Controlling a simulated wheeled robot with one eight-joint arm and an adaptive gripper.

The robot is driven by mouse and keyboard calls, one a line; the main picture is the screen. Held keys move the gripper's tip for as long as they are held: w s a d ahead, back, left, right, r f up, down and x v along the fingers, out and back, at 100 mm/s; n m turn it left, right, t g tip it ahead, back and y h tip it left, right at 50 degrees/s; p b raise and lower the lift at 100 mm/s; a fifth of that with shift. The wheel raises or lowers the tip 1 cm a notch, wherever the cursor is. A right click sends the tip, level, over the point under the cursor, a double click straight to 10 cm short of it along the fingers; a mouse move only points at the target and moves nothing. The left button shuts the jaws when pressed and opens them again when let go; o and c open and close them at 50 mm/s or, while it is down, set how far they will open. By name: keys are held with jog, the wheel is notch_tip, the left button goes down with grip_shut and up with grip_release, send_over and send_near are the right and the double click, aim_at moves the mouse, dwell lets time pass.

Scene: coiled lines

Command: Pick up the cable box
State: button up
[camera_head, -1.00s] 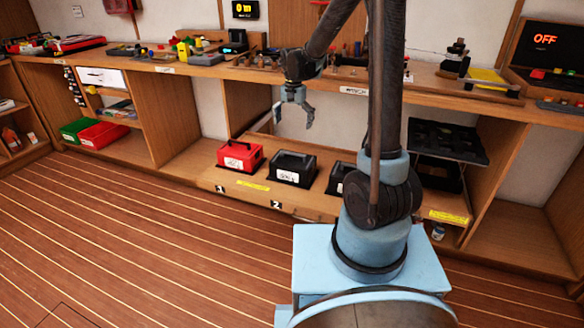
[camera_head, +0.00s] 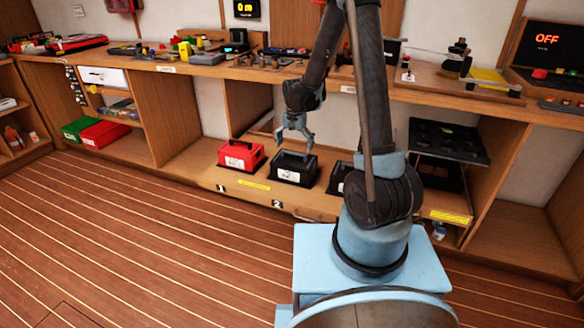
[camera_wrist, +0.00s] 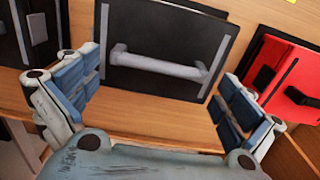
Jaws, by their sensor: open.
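Three lidded boxes with handles stand in a row on the low shelf: a red one (camera_head: 240,155), a black one in the middle (camera_head: 293,172) and another black one (camera_head: 336,180), partly hidden by my arm. Their labels are too small to read, so I cannot tell which is the cable box. My gripper (camera_head: 297,138) is open and empty above the middle black box. In the wrist view, that box's grey handle (camera_wrist: 158,64) lies between the spread fingers (camera_wrist: 158,80), with no visible contact.
The red box (camera_wrist: 283,80) and the other black box (camera_wrist: 22,33) flank the middle one closely in the wrist view. The workbench (camera_head: 215,70) with small items overhangs behind. A black rack (camera_head: 448,142) stands to the right. The floor in front is clear.

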aim_at(294, 163)
jog(key=shift+f, duration=1.55)
jog(key=c, duration=1.6)
jog(key=shift+r, duration=0.1)
